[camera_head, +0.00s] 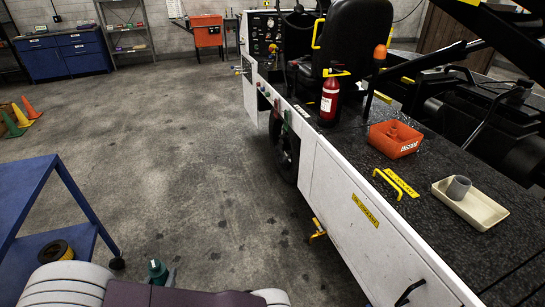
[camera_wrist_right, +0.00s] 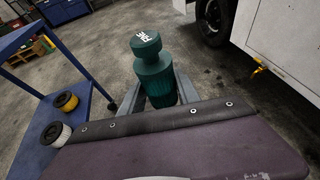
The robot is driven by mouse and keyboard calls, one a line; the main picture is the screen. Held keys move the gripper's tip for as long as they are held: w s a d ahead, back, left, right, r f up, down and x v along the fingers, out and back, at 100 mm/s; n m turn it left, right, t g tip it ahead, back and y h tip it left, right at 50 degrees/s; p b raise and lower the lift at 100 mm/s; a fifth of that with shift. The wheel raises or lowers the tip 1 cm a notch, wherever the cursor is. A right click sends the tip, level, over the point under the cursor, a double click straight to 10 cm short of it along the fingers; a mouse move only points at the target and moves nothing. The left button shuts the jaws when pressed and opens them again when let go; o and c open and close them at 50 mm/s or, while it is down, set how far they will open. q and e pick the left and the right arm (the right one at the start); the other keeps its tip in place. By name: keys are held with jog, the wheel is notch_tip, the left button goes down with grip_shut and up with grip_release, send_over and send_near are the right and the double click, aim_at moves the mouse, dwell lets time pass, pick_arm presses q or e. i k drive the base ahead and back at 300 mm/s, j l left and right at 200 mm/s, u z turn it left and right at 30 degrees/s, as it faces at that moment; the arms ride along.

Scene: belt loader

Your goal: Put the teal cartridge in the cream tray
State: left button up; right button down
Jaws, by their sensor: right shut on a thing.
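The teal cartridge (camera_wrist_right: 153,72) has a narrow neck and white lettering on its cap. In the right wrist view it stands between the grey fingers of my right gripper (camera_wrist_right: 158,95), which is shut on it. In the head view the cartridge (camera_head: 157,271) and right gripper (camera_head: 162,280) show low at the bottom left, partly hidden by my own body. The cream tray (camera_head: 489,213) lies on the dark loader deck at the right, far from the gripper. My left gripper is not in view.
An orange bin (camera_head: 395,146), yellow handle (camera_head: 396,183) and red extinguisher (camera_head: 330,100) are on the deck (camera_head: 400,215). The white loader side (camera_head: 350,215) rises between gripper and tray. A blue cart (camera_head: 25,190) holding filters stands left. Open floor (camera_head: 200,170) lies between.

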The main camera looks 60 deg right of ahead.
aim_at(479, 213)
jog(key=z, duration=0.45)
jog(key=k+z, duration=0.1)
jog(key=z, duration=0.75)
jog(key=l+z, duration=0.1)
jog(key=z, duration=0.35)
jog(key=k+z, duration=0.1)
jog(key=z, duration=0.3)
jog(key=l+z, duration=0.1)
jog(key=z, duration=0.35)
